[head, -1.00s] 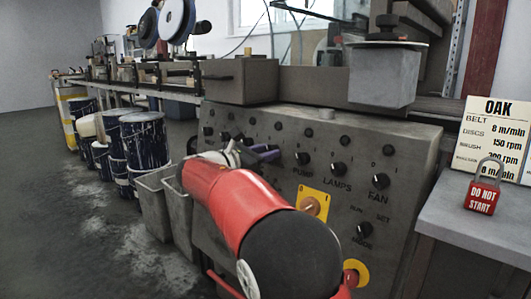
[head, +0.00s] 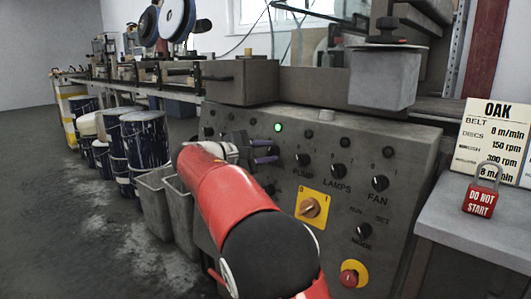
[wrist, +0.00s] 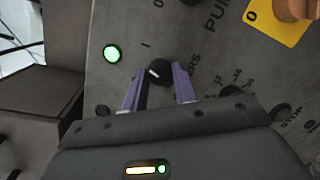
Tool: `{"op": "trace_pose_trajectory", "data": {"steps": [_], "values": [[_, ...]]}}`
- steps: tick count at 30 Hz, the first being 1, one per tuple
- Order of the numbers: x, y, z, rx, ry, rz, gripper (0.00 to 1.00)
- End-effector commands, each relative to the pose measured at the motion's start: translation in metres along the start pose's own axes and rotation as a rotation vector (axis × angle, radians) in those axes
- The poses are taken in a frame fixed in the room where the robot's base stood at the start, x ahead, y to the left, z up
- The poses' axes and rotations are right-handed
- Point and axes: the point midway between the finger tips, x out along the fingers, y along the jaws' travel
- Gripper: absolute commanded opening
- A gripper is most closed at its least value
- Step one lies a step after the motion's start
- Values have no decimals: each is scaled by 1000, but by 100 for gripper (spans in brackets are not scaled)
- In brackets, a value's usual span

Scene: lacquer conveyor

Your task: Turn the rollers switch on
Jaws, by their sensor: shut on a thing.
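The rollers switch (wrist: 158,70) is a small black rotary knob on the grey control panel (head: 420,150). My gripper (wrist: 158,84) is shut on this knob, with one purple finger on each side. In the head view my gripper (head: 266,151) is at the upper left part of the panel, and my red arm covers the panel below it. A round green lamp (head: 278,127) above the switch is lit. It also glows in the wrist view (wrist: 112,53).
Close on the right are the pump (head: 303,160), lamps (head: 337,171) and fan (head: 379,183) knobs. A yellow-plated switch (head: 310,206) and a red button (head: 351,275) sit lower. Grey bins (head: 155,205) stand left of the panel. A red padlock (head: 482,195) is on the right-hand table.

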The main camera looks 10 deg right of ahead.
Motion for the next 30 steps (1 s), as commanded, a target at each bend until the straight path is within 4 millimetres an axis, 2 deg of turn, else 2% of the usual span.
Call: {"op": "trace_pose_trajectory", "data": {"steps": [12,29,30], "values": [[0,0,-1,185,12,-38,5],[0,0,-1,210,13,-44,5],[0,0,-1,210,13,-44,33]]}}
